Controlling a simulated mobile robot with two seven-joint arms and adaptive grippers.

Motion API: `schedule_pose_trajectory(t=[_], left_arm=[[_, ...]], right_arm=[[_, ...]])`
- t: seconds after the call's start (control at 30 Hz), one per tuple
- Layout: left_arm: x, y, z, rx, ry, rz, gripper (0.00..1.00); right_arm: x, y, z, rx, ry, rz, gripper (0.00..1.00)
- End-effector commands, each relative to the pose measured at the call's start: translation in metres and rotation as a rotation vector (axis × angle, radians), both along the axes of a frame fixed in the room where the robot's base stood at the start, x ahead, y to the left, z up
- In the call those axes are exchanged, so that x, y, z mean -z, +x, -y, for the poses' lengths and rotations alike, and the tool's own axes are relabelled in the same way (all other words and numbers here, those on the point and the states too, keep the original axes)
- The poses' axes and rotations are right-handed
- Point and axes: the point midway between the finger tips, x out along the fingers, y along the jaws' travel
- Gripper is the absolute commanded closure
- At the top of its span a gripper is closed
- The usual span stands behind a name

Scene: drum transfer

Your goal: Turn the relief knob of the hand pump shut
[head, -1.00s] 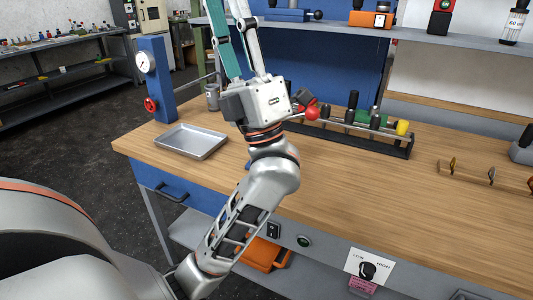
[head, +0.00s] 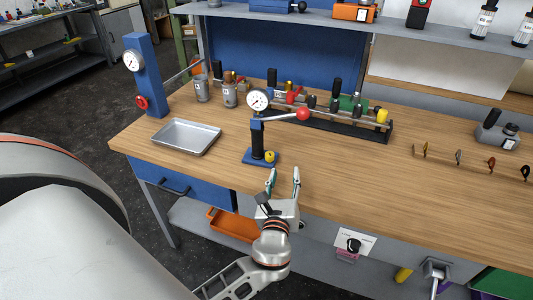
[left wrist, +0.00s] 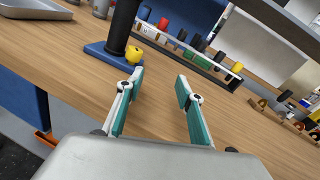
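The hand pump stands near the front of the bench, with a blue base (head: 250,157), a black column (head: 257,138), a round gauge (head: 259,100) and a lever ending in a red ball (head: 303,114). A small yellow knob (head: 269,156), which looks like the relief knob, sits low on the base, right of the column. In the left wrist view the yellow knob (left wrist: 134,54) is just beyond the left fingertip. My left gripper (head: 283,176) is open and empty, in front of the pump and apart from the knob. My right gripper is not in view.
A metal tray (head: 186,137) lies left of the pump. A blue post with a gauge (head: 143,75) stands at the bench's left end. A black rack (head: 350,127) with several coloured fittings stands behind to the right. Bare bench top (head: 360,180) lies right of the pump.

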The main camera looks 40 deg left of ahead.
Motion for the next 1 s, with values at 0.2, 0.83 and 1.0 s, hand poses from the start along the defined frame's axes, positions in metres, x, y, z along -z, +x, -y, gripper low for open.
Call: schedule_pose_trajectory(t=[0.2,0.83,1.0], left_arm=[[0.000,-0.037,-0.024,-0.134,0.221,-0.076,0.63],[0.001,0.023,-0.067,-0.141,0.234,-0.080,0.63],[0.001,0.026,-0.069,-0.141,0.232,-0.080,0.63]], right_arm=[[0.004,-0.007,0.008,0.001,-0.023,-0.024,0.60],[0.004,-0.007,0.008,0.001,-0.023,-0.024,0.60],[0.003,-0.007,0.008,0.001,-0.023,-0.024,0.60]])
